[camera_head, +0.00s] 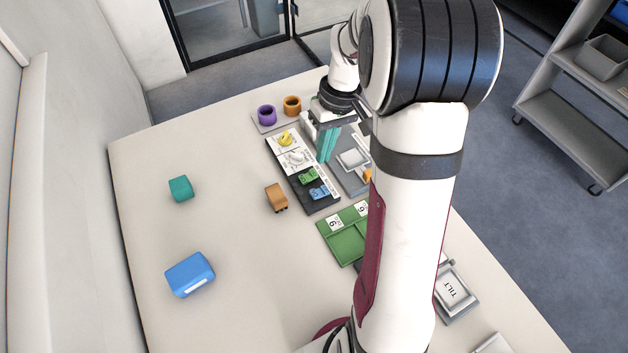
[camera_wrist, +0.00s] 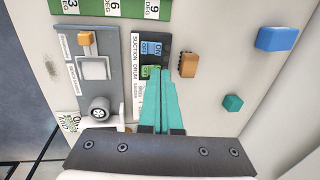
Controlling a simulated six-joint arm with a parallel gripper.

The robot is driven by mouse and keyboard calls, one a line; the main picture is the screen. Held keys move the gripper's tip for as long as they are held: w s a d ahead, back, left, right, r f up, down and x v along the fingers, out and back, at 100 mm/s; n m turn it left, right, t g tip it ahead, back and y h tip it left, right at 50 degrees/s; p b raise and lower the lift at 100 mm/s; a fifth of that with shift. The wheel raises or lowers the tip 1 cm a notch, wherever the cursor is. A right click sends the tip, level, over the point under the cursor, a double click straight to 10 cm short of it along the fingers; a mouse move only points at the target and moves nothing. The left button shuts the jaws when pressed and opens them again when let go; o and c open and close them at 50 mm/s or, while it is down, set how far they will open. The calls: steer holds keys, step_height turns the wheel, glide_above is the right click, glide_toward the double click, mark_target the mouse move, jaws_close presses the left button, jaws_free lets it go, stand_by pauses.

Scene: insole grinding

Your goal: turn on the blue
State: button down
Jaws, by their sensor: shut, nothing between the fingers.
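The blue switch (camera_head: 319,192) sits at the near end of a dark control panel (camera_head: 321,206), beside a green switch (camera_head: 308,175). It also shows in the wrist view (camera_wrist: 154,47), with small lettering on it; I cannot tell its on or off position. A yellow knob (camera_head: 286,138) and a white knob (camera_head: 296,158) are farther along the panel. My gripper (camera_head: 325,160) has teal fingers held together and empty, pointing down over the panel's right side. In the wrist view its fingertips (camera_wrist: 160,72) appear next to the green switch, short of the blue one. I cannot tell whether they touch anything.
A grey device (camera_head: 356,180) stands right of the panel, and a green tray (camera_head: 348,243) lies nearer. A brown block (camera_head: 276,198), teal block (camera_head: 181,189) and blue block (camera_head: 190,274) are on the left, with free table between. Purple (camera_head: 267,115) and orange (camera_head: 292,105) rings stand behind.

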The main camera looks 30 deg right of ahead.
mark_target(313, 194)
steer(key=f, duration=0.3)
steer(key=a+f, duration=0.1)
steer(key=f, duration=0.3)
steer(key=a+f, duration=0.1)
steer(key=f, duration=0.3)
steer(key=shift+f, duration=0.15)
steer(key=shift+a+f, duration=0.2)
steer(key=shift+f, duration=0.05)
steer(key=shift+d, duration=0.15)
steer(key=shift+d+r, duration=0.2)
steer(key=shift+d, duration=0.5)
